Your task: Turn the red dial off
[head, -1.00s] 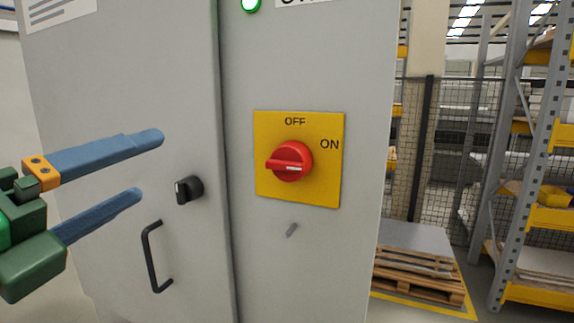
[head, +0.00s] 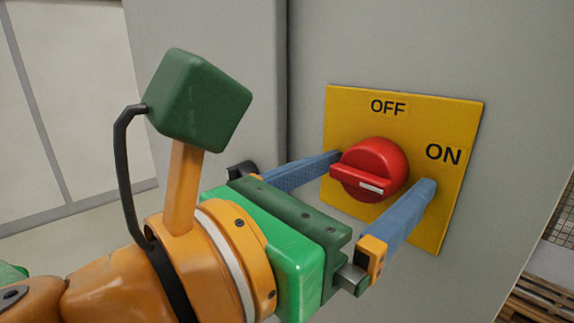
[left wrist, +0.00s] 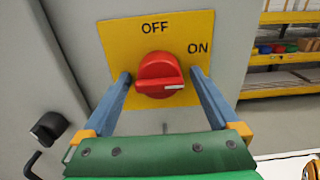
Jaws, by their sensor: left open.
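The red dial (head: 369,170) sits on a yellow plate (head: 462,125) on a grey cabinet front. The plate reads OFF at the top and ON at the right. The dial's grip bar lies nearly level, with its white mark at the right end, below the ON label. My left gripper (head: 386,172) is open, with one blue finger on each side of the dial. The left wrist view shows the dial (left wrist: 159,75) between the finger ends, with gaps at both sides. Whether the fingertips touch the plate, I cannot tell. My right gripper is not in view.
The grey cabinet (head: 390,40) has a door seam left of the plate. A black knob (left wrist: 47,128) is on the door, partly hidden behind my gripper in the head view. Wooden pallets (head: 540,300) and shelving (left wrist: 285,60) stand to the right, beyond the cabinet.

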